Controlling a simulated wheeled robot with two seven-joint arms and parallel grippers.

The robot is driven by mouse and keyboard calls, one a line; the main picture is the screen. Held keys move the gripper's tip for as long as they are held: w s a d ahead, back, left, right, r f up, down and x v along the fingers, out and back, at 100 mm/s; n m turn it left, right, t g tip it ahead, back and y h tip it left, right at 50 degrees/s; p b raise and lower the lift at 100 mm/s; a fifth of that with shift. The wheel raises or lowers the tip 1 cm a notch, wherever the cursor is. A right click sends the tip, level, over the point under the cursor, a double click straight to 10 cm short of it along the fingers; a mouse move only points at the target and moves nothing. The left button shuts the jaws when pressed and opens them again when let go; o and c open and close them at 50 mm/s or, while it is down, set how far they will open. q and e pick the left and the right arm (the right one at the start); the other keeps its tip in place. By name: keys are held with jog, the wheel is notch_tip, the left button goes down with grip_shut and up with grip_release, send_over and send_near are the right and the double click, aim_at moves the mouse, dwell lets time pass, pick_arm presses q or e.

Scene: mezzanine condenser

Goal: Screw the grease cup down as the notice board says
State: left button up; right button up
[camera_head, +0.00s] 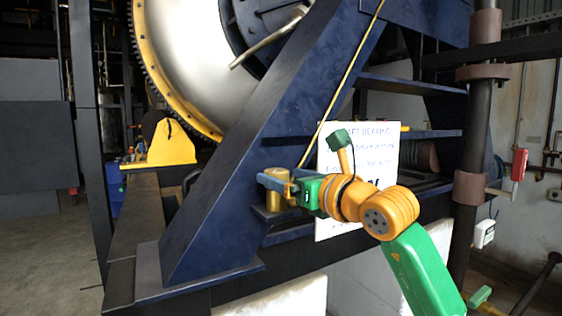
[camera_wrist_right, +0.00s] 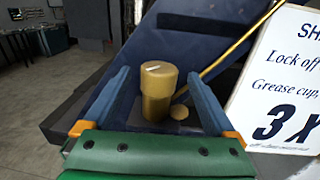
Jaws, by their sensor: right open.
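The brass grease cup (camera_head: 272,200) stands upright on a dark ledge of the blue frame, beside the slanted beam. In the right wrist view the grease cup (camera_wrist_right: 157,90) has a wider cap with a pale mark on top, and it stands between the two blue fingers. My right gripper (camera_head: 274,184) is open around the cup, with a gap on each side of it. The white notice board (camera_head: 340,210) stands behind my right arm, partly hidden. In the right wrist view the notice board (camera_wrist_right: 285,80) reads "Lock off", "Grease cup," and a large "3 X". My left gripper is not in view.
A small round brass piece (camera_wrist_right: 179,112) sits beside the cup's base. A thin yellow pipe (camera_head: 345,85) runs down along the slanted blue beam (camera_head: 250,140). A large wheel with a yellow toothed rim (camera_head: 150,60) is behind. A dark vertical pipe (camera_head: 478,130) stands at the right.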

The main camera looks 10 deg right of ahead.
jog(key=shift+x, duration=0.95)
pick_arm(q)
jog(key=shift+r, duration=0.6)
pick_arm(e)
jog(key=shift+s, duration=0.2)
